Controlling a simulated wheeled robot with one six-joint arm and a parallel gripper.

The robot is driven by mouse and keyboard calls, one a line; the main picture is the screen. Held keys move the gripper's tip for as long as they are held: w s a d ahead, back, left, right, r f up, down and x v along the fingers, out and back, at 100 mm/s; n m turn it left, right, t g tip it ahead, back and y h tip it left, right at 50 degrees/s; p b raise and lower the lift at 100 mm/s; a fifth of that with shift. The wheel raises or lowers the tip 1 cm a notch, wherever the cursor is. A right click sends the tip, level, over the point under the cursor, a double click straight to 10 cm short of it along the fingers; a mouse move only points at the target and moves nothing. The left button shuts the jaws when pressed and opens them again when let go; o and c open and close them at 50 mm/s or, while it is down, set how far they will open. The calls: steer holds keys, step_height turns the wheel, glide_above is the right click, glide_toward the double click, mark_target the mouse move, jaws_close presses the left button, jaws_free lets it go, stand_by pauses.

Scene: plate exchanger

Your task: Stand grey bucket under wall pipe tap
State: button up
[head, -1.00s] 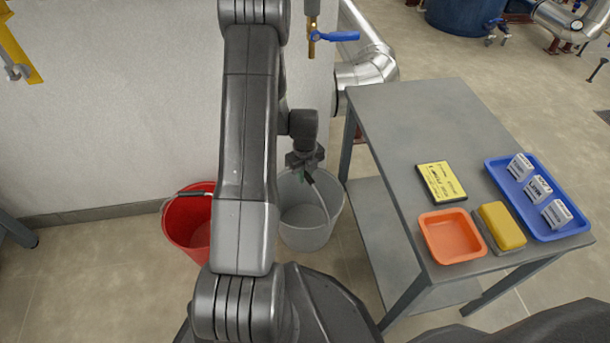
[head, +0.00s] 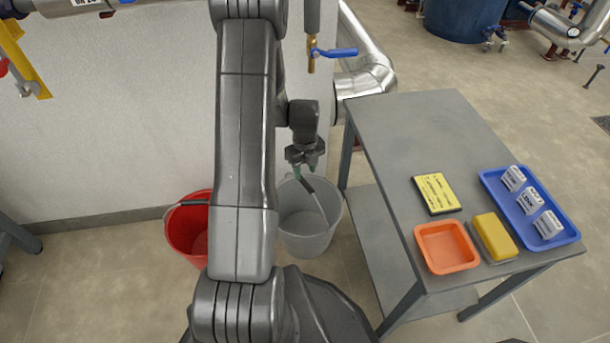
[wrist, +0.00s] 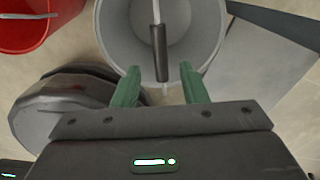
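The grey bucket (head: 300,240) stands upright on the floor by the wall, left of the table. In the picture it is below the brass wall pipe tap (head: 312,62), which has a blue lever; the exact alignment is hard to judge. My gripper (head: 301,172) is just above the bucket, pointing down. In the wrist view its green fingers (wrist: 160,70) are spread wide. The dark grip of the bucket's handle (wrist: 160,52) lies between and just beyond the fingertips, with gaps on both sides. The bucket's inside (wrist: 120,35) looks empty. My arm hides part of its left side.
A red bucket (head: 186,235) stands to the left, partly behind my arm. A grey table (head: 400,140) on the right carries an orange tray (head: 446,248), a blue tray (head: 560,232) with small boxes, a yellow-black box and a yellow block. A silver pipe (head: 365,75) runs behind it.

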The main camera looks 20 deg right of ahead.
step_height(320, 180, up, 5)
steer(key=shift+r+p, duration=0.1)
steer(key=shift+p, duration=0.6)
stand_by(0.7)
